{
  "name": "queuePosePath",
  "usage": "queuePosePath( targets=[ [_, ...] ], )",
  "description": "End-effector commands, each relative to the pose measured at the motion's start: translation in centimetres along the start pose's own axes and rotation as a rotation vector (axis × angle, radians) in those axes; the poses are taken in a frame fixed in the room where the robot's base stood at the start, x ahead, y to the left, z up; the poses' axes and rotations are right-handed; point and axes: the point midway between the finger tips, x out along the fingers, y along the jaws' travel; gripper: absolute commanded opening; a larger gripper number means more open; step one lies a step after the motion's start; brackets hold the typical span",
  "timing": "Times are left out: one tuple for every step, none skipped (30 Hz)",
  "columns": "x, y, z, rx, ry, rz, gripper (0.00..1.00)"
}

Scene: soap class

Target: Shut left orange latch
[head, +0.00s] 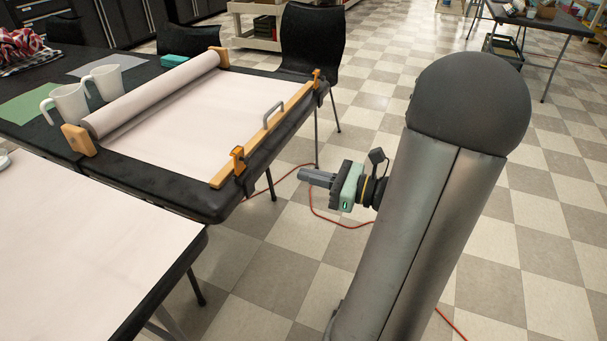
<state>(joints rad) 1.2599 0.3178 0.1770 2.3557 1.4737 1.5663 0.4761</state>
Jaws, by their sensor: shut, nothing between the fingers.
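Two orange latches sit on the wooden bar (265,135) of the paper-roll frame on the black table. One orange latch (238,160) is at the bar's near end, on the left in the picture. The other orange latch (317,77) is at the far end. Both stand up above the bar; I cannot tell whether either is fastened. My gripper (304,175) is shut and empty, to the right of the near latch and apart from it. It points left toward the table, out past the edge above the floor.
A grey handle (273,115) rises from the middle of the bar. White paper (190,115) runs from the roll to the bar. Two white jugs (68,103) stand left of the roll. A black chair (307,40) is behind the table. Open floor lies between table and arm.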

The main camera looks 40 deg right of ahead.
Motion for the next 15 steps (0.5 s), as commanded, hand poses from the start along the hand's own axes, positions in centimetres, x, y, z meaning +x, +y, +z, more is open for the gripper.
queuePosePath(
  targets=[
    [1.1, 0.1, -0.2, -0.001, -0.001, 0.006, 0.0],
    [1.8, 0.1, -0.2, -0.002, 0.0, 0.006, 0.0],
    [2.6, 0.1, -0.2, -0.002, 0.0, 0.006, 0.0],
    [3.3, 0.1, -0.2, -0.003, 0.0, 0.006, 0.0],
    [4.0, 0.1, -0.2, -0.003, 0.0, 0.006, 0.0],
    [4.9, 0.2, -0.2, -0.003, 0.0, 0.007, 0.0],
    [5.5, 0.2, -0.2, -0.002, 0.0, 0.006, 0.0],
    [6.1, 0.1, -0.3, -0.002, 0.0, 0.006, 0.0],
    [6.9, 0.1, -0.3, -0.001, 0.0, 0.005, 0.0],
    [7.5, 0.1, -0.3, -0.001, 0.0, 0.005, 0.0],
    [8.1, 0.2, -0.2, -0.001, -0.001, 0.005, 0.0],
    [8.7, 0.1, -0.3, -0.002, 0.0, 0.005, 0.0],
    [9.2, 0.1, -0.3, -0.002, 0.0, 0.004, 0.0],
    [9.6, 0.1, -0.2, -0.002, -0.001, 0.004, 0.0],
    [10.0, 0.1, -0.2, -0.002, 0.0, 0.003, 0.0]
  ],
)
